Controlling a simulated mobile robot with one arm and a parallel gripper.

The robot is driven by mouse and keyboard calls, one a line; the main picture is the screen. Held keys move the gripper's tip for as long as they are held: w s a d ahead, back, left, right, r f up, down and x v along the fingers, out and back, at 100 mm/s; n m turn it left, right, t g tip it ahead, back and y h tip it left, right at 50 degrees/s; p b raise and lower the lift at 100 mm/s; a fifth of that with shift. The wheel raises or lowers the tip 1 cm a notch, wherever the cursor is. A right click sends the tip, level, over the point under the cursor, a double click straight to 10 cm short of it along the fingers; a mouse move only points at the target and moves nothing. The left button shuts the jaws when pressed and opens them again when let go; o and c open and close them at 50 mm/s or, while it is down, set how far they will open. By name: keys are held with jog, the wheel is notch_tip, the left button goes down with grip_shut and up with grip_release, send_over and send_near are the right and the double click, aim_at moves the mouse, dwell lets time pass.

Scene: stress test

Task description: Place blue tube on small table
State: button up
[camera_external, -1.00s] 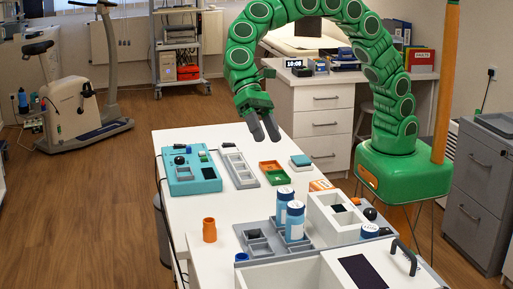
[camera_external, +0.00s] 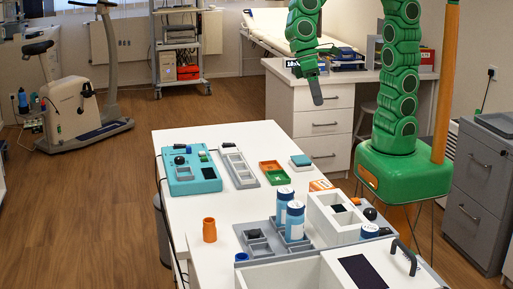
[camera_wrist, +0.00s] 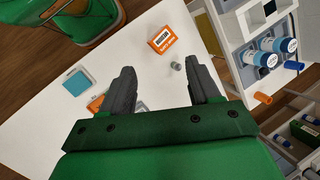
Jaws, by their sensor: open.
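A small blue tube (camera_external: 241,257) stands at the near left part of the white work surface, close to the grey tray. In the wrist view a small blue tube (camera_wrist: 293,65) shows at the right, beside the bottles. My gripper (camera_external: 316,95) is high, in front of the white drawer unit, far from the tube. In the wrist view its two dark fingers (camera_wrist: 160,68) are spread, with nothing held between them. The white table (camera_external: 240,200) fills the middle; I cannot tell whether it is the small table.
An orange tube (camera_external: 209,230) stands left of the grey tray (camera_external: 262,258). A teal device (camera_external: 190,175), a grey rack (camera_external: 238,168) and an orange box (camera_external: 321,185) lie on the table. Free room shows at its middle.

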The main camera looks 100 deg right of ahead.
jog(key=s+d+f+n+h, duration=0.1)
jog(key=s+d+n+h, duration=0.1)
jog(key=s+d, duration=0.5)
jog(key=s+d+f+n+h, duration=0.2)
jog(key=s+d, duration=0.5)
jog(key=s, duration=0.6)
